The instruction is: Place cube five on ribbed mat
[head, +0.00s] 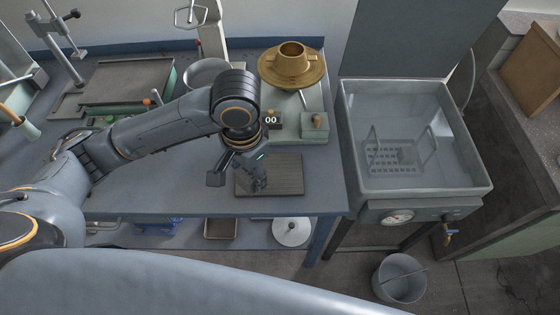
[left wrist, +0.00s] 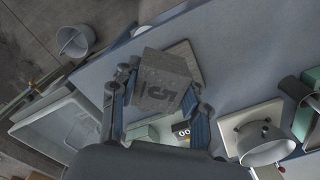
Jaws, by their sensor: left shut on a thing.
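My left gripper (head: 258,182) is shut on cube five, over the ribbed mat in the head view. In the left wrist view, cube five (left wrist: 158,82) is a grey, rough block with a large dark 5 on it, held between the two fingers (left wrist: 157,108). The ribbed mat (head: 287,176) is a dark flat rectangle near the front edge of the bench. Part of the mat (left wrist: 189,57) shows behind the cube in the left wrist view. The gripper mostly hides the cube in the head view, so I cannot tell whether it touches the mat. My right gripper is not in view.
A machine with a brass top (head: 292,68) and a display (head: 271,120) stands behind the mat. A bucket (head: 400,283) stands on the floor. Blue bench surface (head: 205,195) is clear left of the mat.

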